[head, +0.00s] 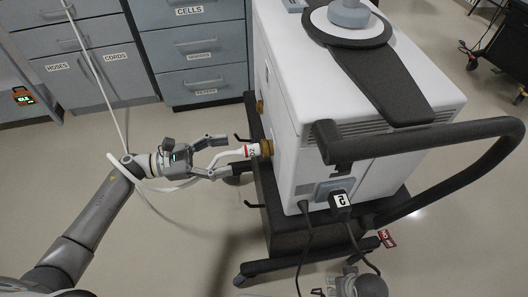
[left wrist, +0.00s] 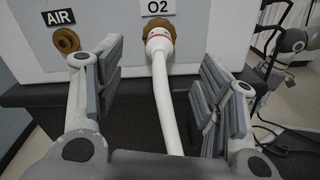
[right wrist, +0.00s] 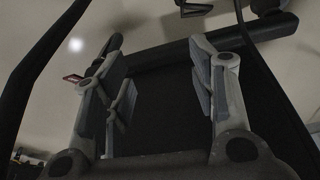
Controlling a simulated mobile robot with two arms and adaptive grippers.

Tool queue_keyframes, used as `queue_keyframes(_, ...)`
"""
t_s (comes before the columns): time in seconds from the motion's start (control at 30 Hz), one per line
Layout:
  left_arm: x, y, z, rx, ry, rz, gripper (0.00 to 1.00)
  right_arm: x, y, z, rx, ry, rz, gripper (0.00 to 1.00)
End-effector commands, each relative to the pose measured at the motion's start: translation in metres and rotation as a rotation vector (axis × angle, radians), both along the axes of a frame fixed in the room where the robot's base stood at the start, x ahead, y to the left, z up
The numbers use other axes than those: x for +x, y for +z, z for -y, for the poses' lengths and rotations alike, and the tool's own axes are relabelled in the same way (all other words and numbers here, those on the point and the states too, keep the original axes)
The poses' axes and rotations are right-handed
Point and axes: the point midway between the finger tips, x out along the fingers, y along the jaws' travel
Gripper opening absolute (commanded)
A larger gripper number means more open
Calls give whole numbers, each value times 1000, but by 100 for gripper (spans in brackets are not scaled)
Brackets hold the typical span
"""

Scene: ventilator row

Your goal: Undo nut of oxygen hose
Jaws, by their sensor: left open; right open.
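The brass nut of the oxygen hose (left wrist: 157,27) sits on the port under the O2 label (left wrist: 158,7) in the left wrist view. The white oxygen hose (left wrist: 167,100) with a red and white collar runs from it back between my left fingers. In the head view the nut (head: 267,148) is on the side of the white ventilator (head: 310,90). My left gripper (head: 229,154) is open, short of the nut, its fingers either side of the hose.
A second brass fitting (left wrist: 66,41) sits by the AIR label (left wrist: 60,17). The black cart handle (head: 450,150) and a plugged-in power cable (head: 340,201) are at the right. Labelled drawers (head: 200,50) stand behind. Floor at the lower left is clear.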

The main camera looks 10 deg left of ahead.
Motion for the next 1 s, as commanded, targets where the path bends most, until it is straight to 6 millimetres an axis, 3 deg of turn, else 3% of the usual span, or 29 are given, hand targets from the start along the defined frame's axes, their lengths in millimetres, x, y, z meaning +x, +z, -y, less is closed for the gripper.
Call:
queue_keyframes(0.3,18,3,57,-7,4,-3,63,-7,-21,1,-1,2,-13,52)
queue_keyframes(0.5,26,2,84,-7,4,-5,63,-11,-32,1,-1,4,-18,52)
queue_keyframes(0.93,29,1,94,-4,6,-6,63,-13,-36,1,-2,4,-20,52)
queue_keyframes(1.0,29,1,94,-4,6,-6,56,-13,-36,1,-2,4,-20,52)
